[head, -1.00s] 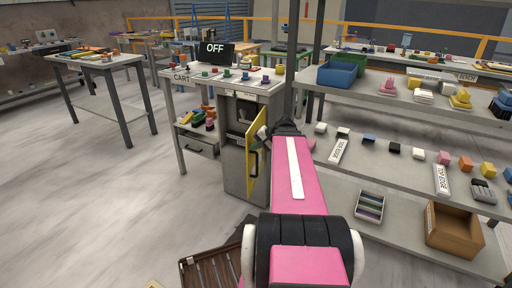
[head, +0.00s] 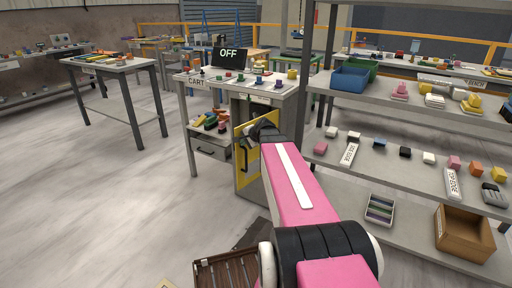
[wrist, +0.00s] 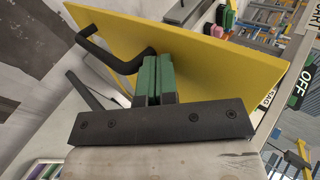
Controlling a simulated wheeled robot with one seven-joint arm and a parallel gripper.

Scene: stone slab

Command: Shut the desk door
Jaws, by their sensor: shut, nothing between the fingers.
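The desk door (head: 241,144) is a yellow panel with a black bar handle (head: 244,160), on the cabinet under the desk (head: 190,87) marked CART. It stands partly open; a bit of the cabinet's inside shows above it. In the wrist view the yellow door (wrist: 200,50) spans the picture, with its black handle (wrist: 110,55) left of the fingers. My gripper (wrist: 160,60) is shut, its green finger pads together and empty, with the tips against or very near the door's face. In the head view my gripper (head: 252,137) is at the door, its fingers mostly hidden by my wrist.
A shelf rack (head: 400,170) with small blocks and a wooden box (head: 465,232) stands close on the right. A brown slatted crate (head: 225,272) lies low in front. The floor at left is clear.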

